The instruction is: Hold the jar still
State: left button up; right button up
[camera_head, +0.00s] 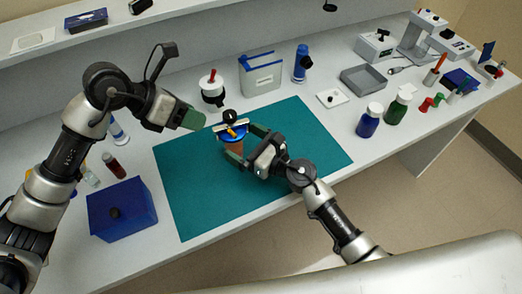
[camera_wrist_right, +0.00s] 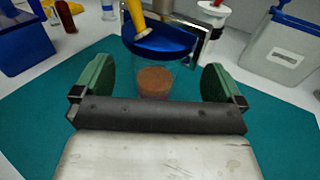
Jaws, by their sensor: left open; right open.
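The clear jar (camera_head: 236,147) holds brown contents and has a blue lid (camera_head: 240,137). It stands on the teal mat (camera_head: 210,205). A yellow-handled tool (camera_wrist_right: 137,18) shows over the lid; I cannot tell whether it touches. My right gripper (camera_head: 246,146) is open around the jar. In the right wrist view, the jar (camera_wrist_right: 155,80) is between the green fingers (camera_wrist_right: 158,84), with a gap on both sides. My left gripper (camera_head: 188,116) is open and empty, left of the jar and apart from it; its fingers partly overlap in view.
A blue box (camera_head: 122,210) stands left of the mat. A white pot with a red knob (camera_head: 212,88) and a grey bin (camera_head: 261,74) stand behind it. Blue (camera_head: 369,121) and green (camera_head: 396,108) bottles stand to the right. The mat's front left is clear.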

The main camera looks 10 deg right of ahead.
aim_at(236, 138)
jog(key=shift+x, duration=1.5)
jog(key=c, duration=1)
